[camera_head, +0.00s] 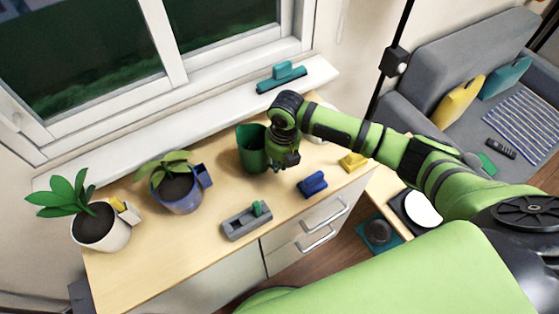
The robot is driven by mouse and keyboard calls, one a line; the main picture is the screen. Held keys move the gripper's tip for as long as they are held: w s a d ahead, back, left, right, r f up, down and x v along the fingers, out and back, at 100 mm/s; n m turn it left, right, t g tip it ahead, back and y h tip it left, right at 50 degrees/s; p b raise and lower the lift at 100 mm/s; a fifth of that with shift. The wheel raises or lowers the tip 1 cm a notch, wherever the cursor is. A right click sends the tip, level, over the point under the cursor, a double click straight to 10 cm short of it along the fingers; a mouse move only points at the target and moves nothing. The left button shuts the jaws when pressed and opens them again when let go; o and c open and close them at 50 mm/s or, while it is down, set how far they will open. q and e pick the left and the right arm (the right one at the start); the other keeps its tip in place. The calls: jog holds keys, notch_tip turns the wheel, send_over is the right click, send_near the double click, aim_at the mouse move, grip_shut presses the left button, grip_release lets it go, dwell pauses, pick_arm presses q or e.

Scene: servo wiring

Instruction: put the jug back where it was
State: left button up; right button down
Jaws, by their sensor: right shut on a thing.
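The dark green jug (248,150) stands upright on the light wooden cabinet top, close to the window sill. My right gripper (280,164) reaches down at the jug's right side and is shut on it. The gripper hides the jug's right side and the exact grip. I cannot tell whether the jug's base touches the wood. My left gripper is not in view.
Two potted plants, one in a white pot (103,232) and one in a blue pot (180,194), stand to the left. A grey holder (245,223), a blue block (312,184) and a yellow block (353,162) lie nearby. The wood between the blue pot and jug is mostly clear.

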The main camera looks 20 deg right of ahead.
jog(key=shift+f, duration=0.2)
jog(key=shift+f, duration=0.15)
jog(key=c, duration=1.3)
grip_release()
jog(key=shift+r, duration=0.25)
jog(key=r, duration=0.4)
jog(key=r+b, duration=0.1)
jog(key=r, duration=0.3)
jog(key=r+b, duration=0.1)
jog(key=r, duration=0.2)
jog(key=shift+s+d+r, duration=0.25)
jog(key=shift+d+r, duration=0.05)
jog(key=shift+r, duration=0.1)
